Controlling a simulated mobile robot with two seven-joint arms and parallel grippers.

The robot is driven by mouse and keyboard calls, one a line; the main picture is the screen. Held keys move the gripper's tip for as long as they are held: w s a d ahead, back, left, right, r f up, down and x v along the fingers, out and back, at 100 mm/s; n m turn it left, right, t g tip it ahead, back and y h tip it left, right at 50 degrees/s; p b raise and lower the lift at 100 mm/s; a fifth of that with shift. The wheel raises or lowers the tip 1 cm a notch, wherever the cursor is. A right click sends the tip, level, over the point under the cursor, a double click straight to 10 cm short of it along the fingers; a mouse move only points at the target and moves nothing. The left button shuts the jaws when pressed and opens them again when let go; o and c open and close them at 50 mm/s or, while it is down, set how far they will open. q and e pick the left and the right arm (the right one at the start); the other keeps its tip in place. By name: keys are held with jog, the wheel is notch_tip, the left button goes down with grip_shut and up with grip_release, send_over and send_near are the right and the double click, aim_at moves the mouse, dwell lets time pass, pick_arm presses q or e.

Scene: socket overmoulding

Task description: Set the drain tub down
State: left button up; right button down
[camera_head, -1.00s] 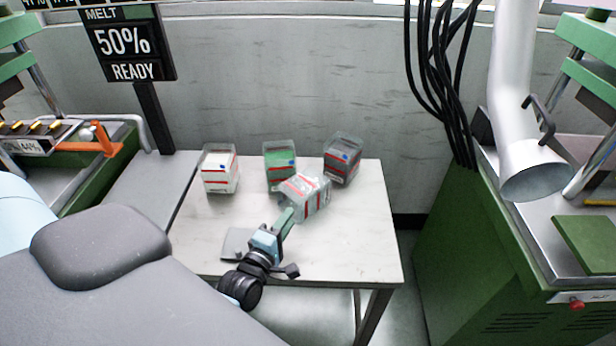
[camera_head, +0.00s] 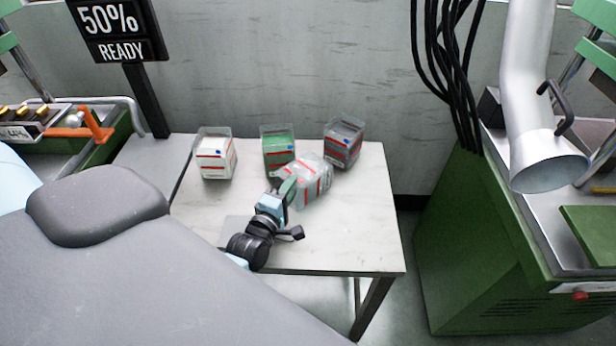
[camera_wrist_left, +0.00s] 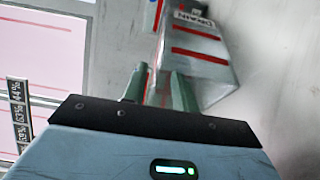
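The drain tub (camera_head: 312,182) is a clear, boxy tub with red stripes. It is tilted over the middle of the white table (camera_head: 345,225), in front of the green and grey tubs. My left gripper (camera_head: 287,188) is shut on its near-left side. In the left wrist view the tub (camera_wrist_left: 205,62) shows its "DRAIN" label, and the two green fingers (camera_wrist_left: 158,90) are at its near edge. I cannot tell whether its lower edge touches the table. My right gripper is not in view.
A white-filled tub (camera_head: 215,158), a green-filled tub (camera_head: 279,150) and a grey-filled tub (camera_head: 343,146) stand along the table's back. The table's right and front right are clear. A green machine (camera_head: 465,240) stands to the right, and a sign (camera_head: 115,30) at the back left.

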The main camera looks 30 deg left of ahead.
aim_at(297, 173)
pick_arm(q)
jog(key=w, duration=0.1)
jog(key=w+a, duration=0.1)
jog(key=w, duration=0.2)
jog(key=shift+a+r, duration=0.15)
jog(key=shift+r, duration=0.15)
jog(key=shift+w+a+f, duration=0.1)
jog(key=shift+w, duration=0.35)
jog(key=shift+c, duration=0.5)
grip_shut()
